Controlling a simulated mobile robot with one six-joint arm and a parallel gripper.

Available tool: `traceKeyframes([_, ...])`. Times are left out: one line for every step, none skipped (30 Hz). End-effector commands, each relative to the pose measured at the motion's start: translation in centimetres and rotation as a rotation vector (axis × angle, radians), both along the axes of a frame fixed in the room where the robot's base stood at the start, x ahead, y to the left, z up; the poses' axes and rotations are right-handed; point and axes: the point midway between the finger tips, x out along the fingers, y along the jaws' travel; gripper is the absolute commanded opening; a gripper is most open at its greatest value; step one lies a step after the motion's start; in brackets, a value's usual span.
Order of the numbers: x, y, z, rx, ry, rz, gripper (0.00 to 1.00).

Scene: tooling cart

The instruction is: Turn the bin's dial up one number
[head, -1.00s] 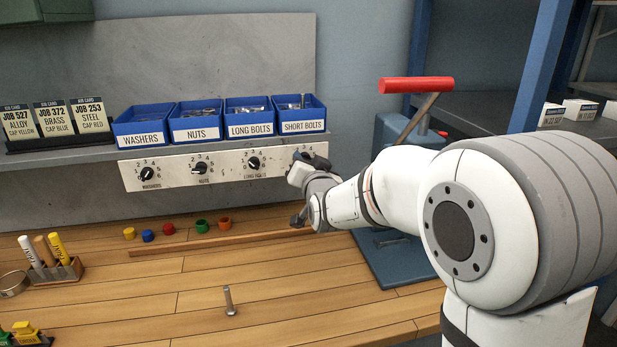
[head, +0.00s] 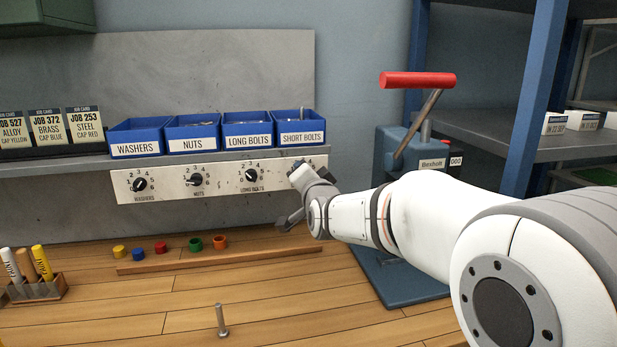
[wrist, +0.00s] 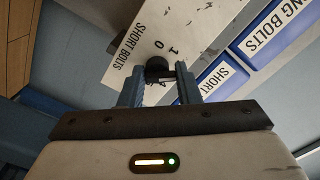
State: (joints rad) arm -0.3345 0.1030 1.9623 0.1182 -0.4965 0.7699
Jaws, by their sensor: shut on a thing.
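The short bolts dial (wrist: 158,68) is a black round knob on the white panel (wrist: 140,30), between my gripper's fingers in the wrist view. My gripper (wrist: 159,86) is shut on it. The numbers 1 and 0 show beside the knob; the others and its pointer setting are hard to tell. In the head view my gripper (head: 296,170) is at the right end of the panel and hides this dial. The blue short bolts bin (head: 319,127) stands on the shelf above; a bolt sticks up from it.
The washers dial (head: 139,184), nuts dial (head: 195,179) and long bolts dial (head: 251,175) lie left along the panel. A press with a red handle (head: 417,80) stands to the right. Coloured caps and a wooden strip (head: 220,260) lie below; an upright bolt (head: 221,322) stands in front.

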Motion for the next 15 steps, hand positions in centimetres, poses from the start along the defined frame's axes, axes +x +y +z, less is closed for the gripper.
traceKeyframes([0.04, -0.05, 0.12, 0.001, -0.002, -0.001, 0.07])
traceKeyframes([0.03, -0.04, 0.11, 0.001, -0.002, -0.001, 0.07])
traceKeyframes([0.03, -0.04, 0.12, 0.001, -0.002, -0.001, 0.07])
traceKeyframes([0.03, -0.04, 0.12, 0.001, -0.002, -0.001, 0.07])
traceKeyframes([0.04, -0.04, 0.12, 0.001, -0.002, -0.001, 0.07])
traceKeyframes([0.04, -0.03, 0.12, 0.001, -0.003, 0.000, 0.33])
traceKeyframes([0.03, -0.02, 0.13, 0.000, -0.003, 0.000, 0.35])
traceKeyframes([0.03, -0.02, 0.11, 0.000, -0.003, 0.000, 0.38])
traceKeyframes([0.02, 0.00, 0.10, 0.000, -0.003, 0.000, 0.41])
traceKeyframes([0.02, 0.00, 0.09, 0.000, -0.003, 0.000, 0.44])
traceKeyframes([0.02, 0.01, 0.09, 0.000, -0.002, 0.001, 0.46])
traceKeyframes([0.00, 0.02, 0.07, -0.001, -0.002, 0.000, 0.49])
traceKeyframes([0.00, 0.03, 0.07, -0.001, -0.002, 0.000, 0.52])
traceKeyframes([0.00, 0.04, 0.06, -0.001, -0.002, 0.000, 0.52])
traceKeyframes([0.00, 0.05, 0.05, -0.001, -0.001, 0.001, 0.52])
